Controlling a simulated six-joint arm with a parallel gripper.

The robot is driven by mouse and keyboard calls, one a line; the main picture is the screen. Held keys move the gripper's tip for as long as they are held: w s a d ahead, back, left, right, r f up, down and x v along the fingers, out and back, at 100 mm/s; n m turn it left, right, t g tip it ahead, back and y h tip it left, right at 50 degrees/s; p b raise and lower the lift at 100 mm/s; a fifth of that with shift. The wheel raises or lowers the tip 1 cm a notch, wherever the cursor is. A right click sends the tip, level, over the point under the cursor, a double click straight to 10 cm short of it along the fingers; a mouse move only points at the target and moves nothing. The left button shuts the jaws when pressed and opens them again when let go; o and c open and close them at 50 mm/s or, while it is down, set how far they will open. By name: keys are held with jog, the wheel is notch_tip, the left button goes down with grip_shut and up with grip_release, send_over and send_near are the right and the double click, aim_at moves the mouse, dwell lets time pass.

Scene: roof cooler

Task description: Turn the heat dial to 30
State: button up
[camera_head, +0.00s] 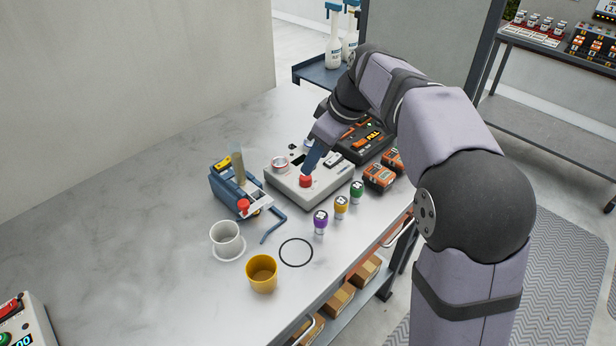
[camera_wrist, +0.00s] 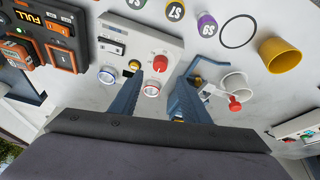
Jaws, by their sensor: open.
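A grey control box (camera_head: 310,196) stands on the bench. A red knob (camera_head: 305,181) is on its top; in the wrist view this red knob (camera_wrist: 160,63) has small marks around it, too small to read. In the head view my gripper (camera_head: 311,165) is beside the red knob, partly hiding the box top.
A blue clamp-like tool (camera_head: 232,194) is left of the box. Purple, yellow and green-capped bottles (camera_head: 340,206) stand in front of it. Orange battery packs (camera_head: 380,177) are at right.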

aim_at(308, 178)
jog(key=shift+x, duration=3.6)
jog(key=shift+c, duration=0.5)
jog(key=c, duration=0.9)
